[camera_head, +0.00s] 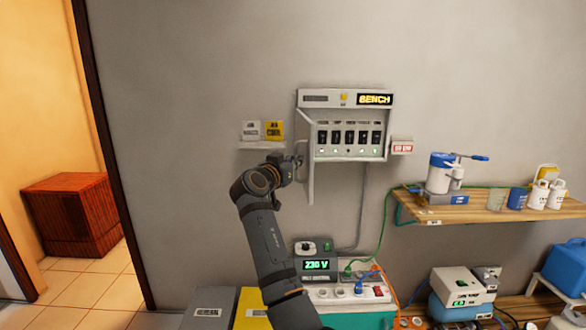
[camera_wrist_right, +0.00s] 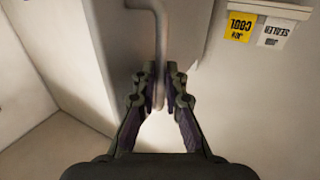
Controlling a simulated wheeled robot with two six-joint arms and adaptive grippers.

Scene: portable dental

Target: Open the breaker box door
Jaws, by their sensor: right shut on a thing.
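The breaker box (camera_head: 345,98) is on the wall, with a BENCH display at its top and a row of dark switches exposed. Its pale door (camera_head: 310,185) stands swung out at the box's left side, seen nearly edge-on. My right gripper (camera_head: 299,163) is at the door's outer face, left of the box. In the wrist view, my right gripper (camera_wrist_right: 159,90) is shut on the grey bar handle (camera_wrist_right: 161,35) of the door (camera_wrist_right: 112,45). My left gripper is not in view.
A small wall shelf (camera_head: 262,146) with white and yellow cards is close left of the door. A wooden shelf (camera_head: 470,210) with dental items is at the right. A unit reading 230 V (camera_head: 316,266) stands below the box.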

